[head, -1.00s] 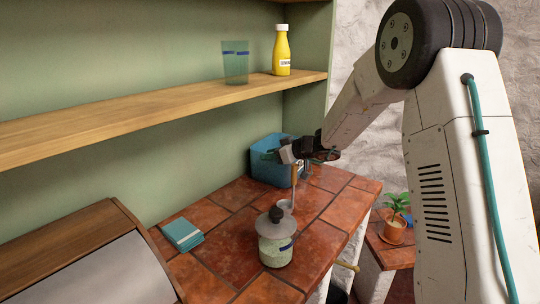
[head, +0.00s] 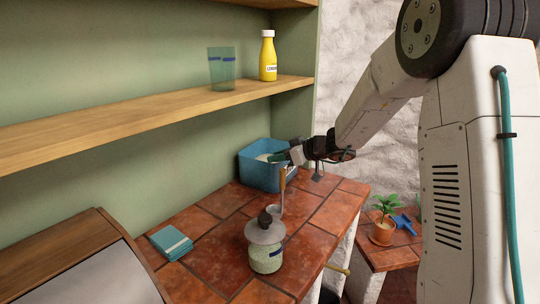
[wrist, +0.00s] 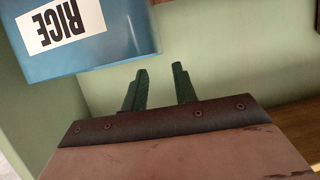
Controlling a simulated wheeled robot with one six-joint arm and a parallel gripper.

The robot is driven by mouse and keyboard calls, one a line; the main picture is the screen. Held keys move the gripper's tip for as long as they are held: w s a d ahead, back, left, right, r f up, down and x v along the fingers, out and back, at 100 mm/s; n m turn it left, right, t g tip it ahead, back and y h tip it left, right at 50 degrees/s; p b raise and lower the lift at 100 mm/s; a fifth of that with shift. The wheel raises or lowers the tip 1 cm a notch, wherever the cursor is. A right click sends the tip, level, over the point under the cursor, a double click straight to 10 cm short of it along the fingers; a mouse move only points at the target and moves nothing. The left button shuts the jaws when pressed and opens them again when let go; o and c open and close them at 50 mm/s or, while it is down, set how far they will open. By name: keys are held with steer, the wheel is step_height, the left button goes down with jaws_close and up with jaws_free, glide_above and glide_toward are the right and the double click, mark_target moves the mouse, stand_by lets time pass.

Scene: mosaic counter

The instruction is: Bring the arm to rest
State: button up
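My gripper (head: 278,157) is in front of the blue bin (head: 256,178), above the far part of the tiled counter, in the head view. In the wrist view my gripper's two green fingers (wrist: 160,88) stand apart with nothing between them. The bin, labelled RICE, fills the upper left there (wrist: 110,55). My arm reaches out from the right side of the head view.
A ladle (head: 282,190) with a wooden handle stands below my gripper. A lidded jar (head: 265,258) and teal cloth (head: 170,242) are nearer. A shelf (head: 150,115) holds a glass (head: 221,70) and yellow bottle (head: 268,58). A potted plant (head: 382,232) sits right.

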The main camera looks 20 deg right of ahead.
steer(key=s+a+r+m+g+h, duration=0.1)
steer(key=s+a+r+g, duration=0.25)
steer(key=s, duration=0.75)
steer(key=s+a+r+m+g+h, duration=0.2)
steer(key=s+a+r, duration=0.25)
steer(key=s, duration=0.75)
steer(key=s+d+r+m+t+h, duration=0.1)
steer(key=s+d+m+h, duration=0.25)
steer(key=s, duration=0.45)
steer(key=s+d+m+h, duration=0.2)
steer(key=s+d+h, duration=0.15)
steer(key=s, duration=0.45)
steer(key=s+f+g, duration=0.4)
steer(key=s, duration=0.3)
steer(key=shift+d+f+y, duration=0.15)
steer(key=shift+d+y, duration=0.05)
steer(key=shift+y, duration=0.2)
steer(key=shift+s, duration=0.1)
